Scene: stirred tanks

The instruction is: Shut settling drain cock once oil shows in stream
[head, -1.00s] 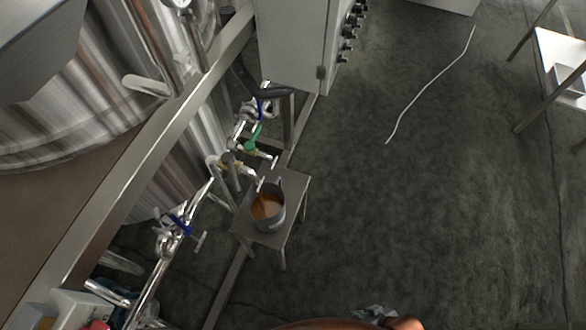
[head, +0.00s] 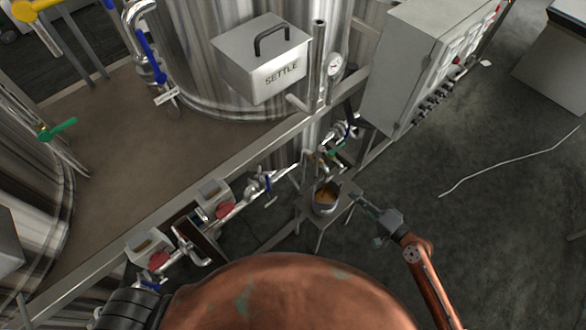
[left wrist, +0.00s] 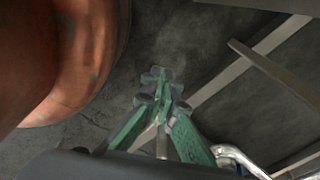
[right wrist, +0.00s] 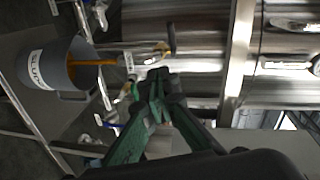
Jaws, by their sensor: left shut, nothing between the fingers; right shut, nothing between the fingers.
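The settling tank bears a lidded box marked SETTLE (head: 262,62). Below it, a grey bucket (head: 325,205) holds brown liquid. In the right wrist view the bucket (right wrist: 40,68) has a partly readable label, and an orange-brown stream (right wrist: 92,62) runs into it from a drain outlet (right wrist: 128,62). A cock with a tan handle (right wrist: 170,43) is on that pipe. My right gripper (head: 356,196) is shut and empty, just right of the bucket; its fingertips (right wrist: 156,78) appear near the cock, contact unclear. My left gripper (left wrist: 160,82) is shut and empty over the floor, beside a frame rail.
The bucket stands on a small metal stool (head: 345,190). Green-handled (head: 338,147) and blue-handled (head: 268,188) valves sit nearby along the pipes. A grey control cabinet (head: 415,65) stands behind.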

